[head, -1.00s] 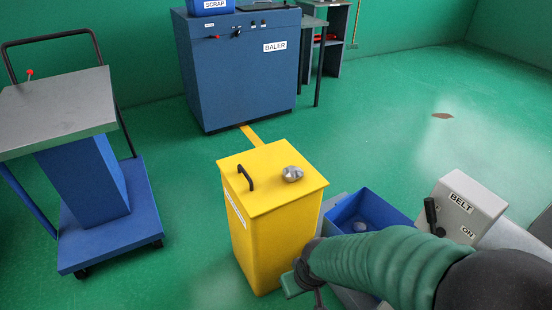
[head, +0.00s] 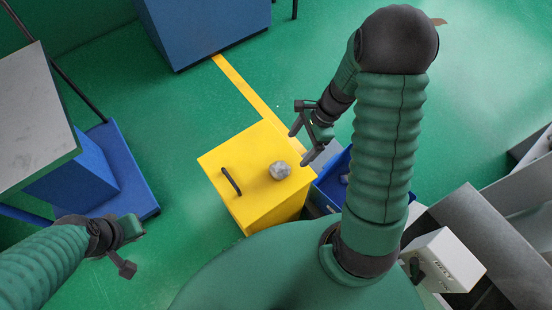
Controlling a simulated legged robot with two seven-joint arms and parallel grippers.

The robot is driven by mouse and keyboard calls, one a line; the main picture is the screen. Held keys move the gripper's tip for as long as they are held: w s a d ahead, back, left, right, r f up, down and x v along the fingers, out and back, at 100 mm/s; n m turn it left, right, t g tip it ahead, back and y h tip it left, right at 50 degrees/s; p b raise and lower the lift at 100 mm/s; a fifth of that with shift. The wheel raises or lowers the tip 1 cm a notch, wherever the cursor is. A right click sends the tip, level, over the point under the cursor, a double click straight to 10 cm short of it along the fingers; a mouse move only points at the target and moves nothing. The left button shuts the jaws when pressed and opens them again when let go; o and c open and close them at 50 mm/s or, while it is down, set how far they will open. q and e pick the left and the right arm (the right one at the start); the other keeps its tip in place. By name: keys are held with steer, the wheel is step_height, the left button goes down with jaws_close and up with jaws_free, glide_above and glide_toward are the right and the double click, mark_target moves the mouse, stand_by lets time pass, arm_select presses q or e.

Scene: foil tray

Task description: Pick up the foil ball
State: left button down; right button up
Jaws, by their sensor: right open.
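The foil ball (head: 279,170) is a crumpled silver lump. It rests on the flat lid of the yellow bin (head: 235,160), near the lid's right edge. My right gripper (head: 302,145) is open and empty, with its fingers spread just above and to the right of the ball in the picture; it does not appear to touch it. My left gripper (head: 130,250) hangs at the lower left, beside the bin and away from the ball. Its fingers show poorly from this angle.
A black handle (head: 231,181) stands up on the lid. A blue box (head: 330,187) is right of the bin, partly behind my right arm. The blue cart (head: 125,165) is left, the blue baler (head: 205,25) at the back.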

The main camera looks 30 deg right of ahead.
steer(key=b, duration=0.1)
glide_toward(283, 166)
step_height(283, 166, down, 2)
steer(key=a+f, duration=0.2)
steer(key=a+f+b, duration=0.1)
steer(key=f, duration=0.1)
steer(key=shift+w+a+f, duration=0.1)
steer(key=shift+w+a, duration=0.05)
steer(key=shift+a, duration=0.2)
steer(key=f, duration=0.1)
steer(key=f+b, duration=0.1)
steer(key=f, duration=0.1)
steer(key=shift+w+a+f, duration=0.1)
steer(key=shift+w+f, duration=0.2)
steer(key=shift+f, duration=0.1)
steer(key=shift+a+r, duration=0.1)
steer(key=c, duration=0.4)
steer(key=shift+a, duration=0.2)
steer(key=c, duration=0.4)
steer(key=shift+d, duration=0.1)
steer(key=c, duration=0.5)
arm_select(q)
step_height(283, 166, down, 4)
steer(key=shift+s+d+r, duration=0.1)
steer(key=shift+d, duration=0.05)
arm_select(e)
steer(key=shift+d, duration=0.2)
steer(key=shift+c, duration=0.9)
steer(key=shift+r, duration=0.15)
